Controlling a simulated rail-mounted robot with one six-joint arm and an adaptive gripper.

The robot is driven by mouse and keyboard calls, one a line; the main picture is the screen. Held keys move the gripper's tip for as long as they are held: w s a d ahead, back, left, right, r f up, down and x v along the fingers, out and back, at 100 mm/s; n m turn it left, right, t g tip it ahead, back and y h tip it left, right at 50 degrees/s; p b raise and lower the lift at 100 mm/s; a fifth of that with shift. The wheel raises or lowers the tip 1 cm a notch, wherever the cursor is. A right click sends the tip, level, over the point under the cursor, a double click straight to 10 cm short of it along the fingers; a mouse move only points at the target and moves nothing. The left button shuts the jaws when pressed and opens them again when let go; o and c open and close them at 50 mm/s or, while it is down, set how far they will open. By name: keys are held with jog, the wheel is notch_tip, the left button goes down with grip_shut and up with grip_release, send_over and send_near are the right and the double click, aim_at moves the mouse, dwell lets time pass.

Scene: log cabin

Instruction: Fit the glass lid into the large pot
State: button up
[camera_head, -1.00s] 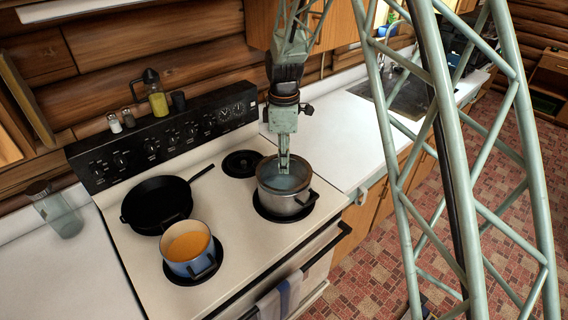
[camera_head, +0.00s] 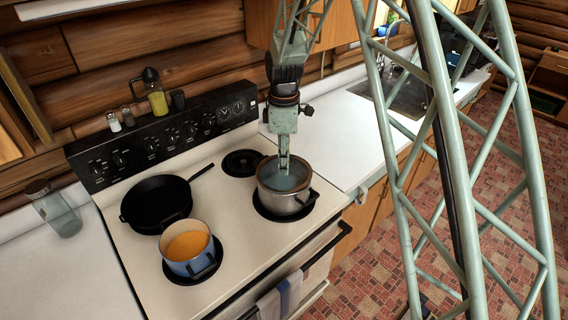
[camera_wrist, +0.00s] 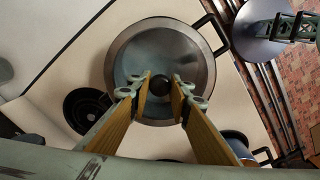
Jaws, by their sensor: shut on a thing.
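The large steel pot (camera_head: 287,204) stands on the stove's front right burner. The round glass lid (camera_wrist: 150,50) lies over its mouth, roughly centred and level with the rim in the wrist view. The lid also shows in the head view (camera_head: 298,181). My gripper (camera_head: 284,172) points straight down over the pot. In the wrist view its two fingers (camera_wrist: 164,86) are shut on the lid's dark knob (camera_wrist: 160,85). I cannot tell whether the lid's edge sits fully inside the rim all round.
A blue pot with orange contents (camera_head: 188,249) and a black frying pan (camera_head: 156,203) stand on the burners at left. The back right burner (camera_head: 242,163) is empty. A glass jar (camera_head: 58,213) stands on the left counter. The white counter (camera_head: 335,135) right of the stove is clear.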

jog(key=shift+f+b, duration=0.3)
jog(key=shift+f, duration=0.3)
jog(key=o, duration=1)
jog(key=shift+r, duration=0.1)
notch_tip(320, 180, up, 12)
jog(key=shift+f, duration=0.1)
dwell(0.4)
dwell(0.8)
